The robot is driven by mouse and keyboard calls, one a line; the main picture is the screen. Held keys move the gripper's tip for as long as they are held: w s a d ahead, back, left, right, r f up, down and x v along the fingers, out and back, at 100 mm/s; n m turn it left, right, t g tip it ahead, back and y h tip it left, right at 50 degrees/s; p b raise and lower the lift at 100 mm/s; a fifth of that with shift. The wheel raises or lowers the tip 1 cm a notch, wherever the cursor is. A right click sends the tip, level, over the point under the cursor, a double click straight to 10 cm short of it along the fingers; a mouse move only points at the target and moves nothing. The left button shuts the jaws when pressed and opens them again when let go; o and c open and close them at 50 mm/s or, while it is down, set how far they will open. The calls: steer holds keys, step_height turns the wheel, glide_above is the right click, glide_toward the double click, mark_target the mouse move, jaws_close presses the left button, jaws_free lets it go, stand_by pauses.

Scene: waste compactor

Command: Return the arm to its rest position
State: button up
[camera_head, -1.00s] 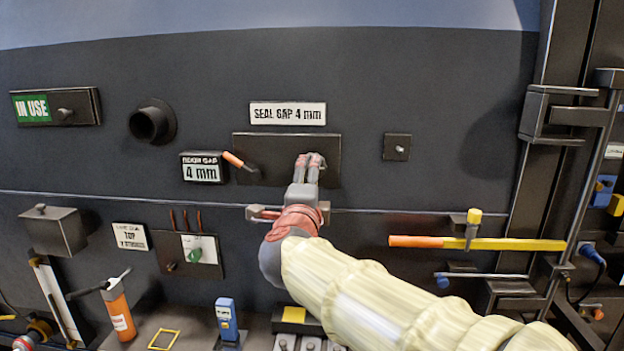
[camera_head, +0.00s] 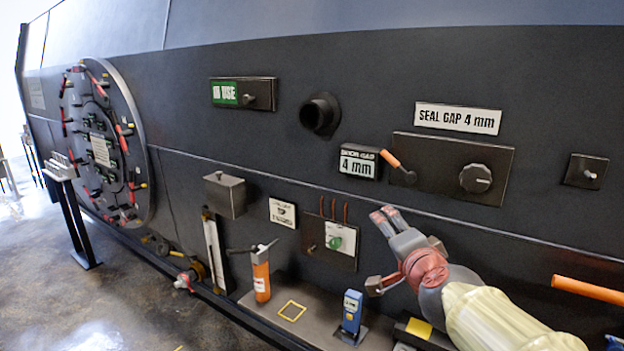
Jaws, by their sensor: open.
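My gripper (camera_head: 384,216) is in the lower right of the head view, at the end of my arm in a cream sleeve. Its two grey fingers with reddish tips point up and left, and nothing shows between them. It is in front of the dark wall, below the seal gap panel (camera_head: 430,169) and right of the small panel with the green tag (camera_head: 335,240). The black round knob (camera_head: 475,178) on the seal gap panel is clear of the gripper. The small gap between the fingers is hard to make out.
A door gap display (camera_head: 358,162) with an orange-handled lever (camera_head: 390,159) is above the gripper. An orange bar (camera_head: 588,289) is at right. Open floor lies at left.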

steer(key=s+a+f+n+g+y, duration=0.35)
steer(key=s+a+f+n, duration=0.2)
steer(key=s+f, duration=0.25)
steer(key=s+d+f+n+g+h, duration=0.1)
steer(key=s+d+f+n+g, duration=0.2)
steer(key=s, duration=0.8)
steer(key=s+d+f+n+g+h, duration=0.2)
steer(key=s+d+f+n+g, duration=0.1)
steer(key=s+f, duration=0.4)
steer(key=s+d, duration=0.1)
steer(key=s, duration=0.2)
steer(key=shift+s+f+n, duration=0.35)
steer(key=shift+f, duration=0.05)
steer(key=shift+h, duration=0.25)
